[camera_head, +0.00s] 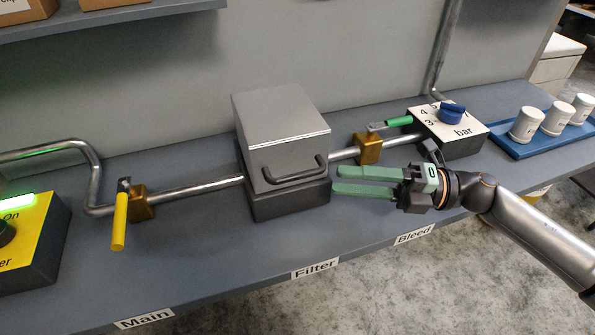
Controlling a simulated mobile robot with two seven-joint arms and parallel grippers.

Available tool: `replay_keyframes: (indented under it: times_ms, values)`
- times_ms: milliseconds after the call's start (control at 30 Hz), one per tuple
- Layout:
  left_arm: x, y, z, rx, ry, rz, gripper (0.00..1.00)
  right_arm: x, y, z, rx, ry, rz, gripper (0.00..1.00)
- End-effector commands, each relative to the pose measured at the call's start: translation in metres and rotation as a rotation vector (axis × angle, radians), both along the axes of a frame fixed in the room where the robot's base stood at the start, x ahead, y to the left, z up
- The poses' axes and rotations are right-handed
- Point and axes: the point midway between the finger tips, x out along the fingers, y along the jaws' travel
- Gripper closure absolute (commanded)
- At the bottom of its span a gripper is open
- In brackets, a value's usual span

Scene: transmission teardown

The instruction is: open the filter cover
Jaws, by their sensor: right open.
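The filter cover (278,118) is a light grey box-shaped lid with a dark bar handle (295,172) on its front. It sits on a darker filter base (288,199) above the "Filter" label, and the cover looks closed. My right gripper (334,182) comes in from the right with two green fingers pointing left. The fingers are apart, with nothing between them, and the tips are close to the right side of the filter housing, near the handle. I cannot tell whether they touch it. My left gripper is not in view.
A pipe (200,192) runs through the filter, with a yellow-handled valve (120,220) at left and a green-handled valve (398,121) at right. The bench front is clear.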

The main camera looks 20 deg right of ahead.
Motion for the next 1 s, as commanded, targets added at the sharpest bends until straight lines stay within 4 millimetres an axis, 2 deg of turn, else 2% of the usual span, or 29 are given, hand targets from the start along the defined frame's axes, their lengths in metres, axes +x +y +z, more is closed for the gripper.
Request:
replay_keyframes:
  times_ms: [300, 500, 700, 967, 1000]
  values:
    - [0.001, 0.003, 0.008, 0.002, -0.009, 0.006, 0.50, 0.017, 0.046, 0.007, 0.004, -0.004, 0.002, 0.55]
    - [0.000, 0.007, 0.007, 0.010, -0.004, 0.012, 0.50, 0.025, 0.069, 0.008, 0.003, -0.002, 0.002, 0.55]
    - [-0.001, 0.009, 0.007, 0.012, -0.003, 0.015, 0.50, 0.029, 0.080, 0.007, 0.002, 0.000, 0.000, 0.55]
    - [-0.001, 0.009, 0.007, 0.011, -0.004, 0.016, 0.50, 0.029, 0.080, 0.006, 0.001, 0.000, 0.000, 0.55]
    - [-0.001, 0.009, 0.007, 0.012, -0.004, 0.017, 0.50, 0.029, 0.080, 0.006, 0.001, 0.000, 0.000, 0.59]
